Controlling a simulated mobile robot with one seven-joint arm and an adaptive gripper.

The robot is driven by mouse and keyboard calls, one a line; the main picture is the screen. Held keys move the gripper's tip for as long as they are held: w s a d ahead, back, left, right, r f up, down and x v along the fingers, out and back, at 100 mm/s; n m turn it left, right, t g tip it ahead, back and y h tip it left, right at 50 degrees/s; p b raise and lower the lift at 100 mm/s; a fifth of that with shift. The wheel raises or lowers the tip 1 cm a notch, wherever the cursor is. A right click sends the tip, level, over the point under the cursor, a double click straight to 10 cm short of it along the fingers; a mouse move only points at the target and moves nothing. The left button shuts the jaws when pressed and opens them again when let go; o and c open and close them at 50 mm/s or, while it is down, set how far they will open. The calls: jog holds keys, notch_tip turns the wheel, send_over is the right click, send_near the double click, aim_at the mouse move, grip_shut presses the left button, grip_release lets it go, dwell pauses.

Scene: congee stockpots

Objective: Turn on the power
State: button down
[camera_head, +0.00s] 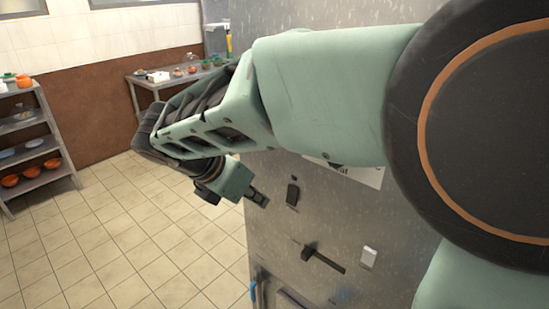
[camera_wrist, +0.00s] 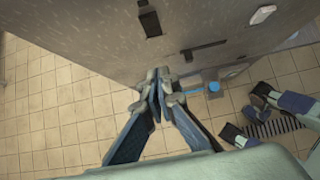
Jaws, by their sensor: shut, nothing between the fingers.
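A tall grey metal cabinet (camera_head: 265,235) fills the right of the head view. Its panel carries a black switch (camera_head: 292,193), a black lever (camera_head: 308,253) at a horizontal slot, and a white switch (camera_head: 368,257). I cannot tell which one is the power control. The black switch (camera_wrist: 150,22), the slot and lever (camera_wrist: 205,50) and the white switch (camera_wrist: 262,14) also show in the wrist view. My gripper (camera_head: 259,198) is shut and empty, left of the black switch and apart from it. In the wrist view my fingertips (camera_wrist: 160,84) are together near the cabinet.
A label (camera_head: 365,175) on the cabinet is partly hidden by my arm. A blue handle (camera_head: 253,293) shows low on the cabinet. A shelf rack (camera_head: 42,128) stands at the left and a table (camera_head: 150,84) at the back. The tiled floor between is clear.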

aim_at(290, 204)
jog(key=shift+w+d+f, duration=0.9)
jog(key=shift+w+f, duration=0.15)
jog(key=shift+w, duration=0.05)
jog(key=shift+w+d+f, duration=0.85)
jog(key=shift+w+f, duration=0.15)
jog(key=shift+w, duration=0.15)
jog(key=shift+w+d+f, duration=0.9)
jog(key=shift+w+f, duration=0.15)
jog(key=shift+w, duration=0.05)
jog(key=shift+w+d+f, duration=0.15)
jog(key=shift+w, duration=0.1)
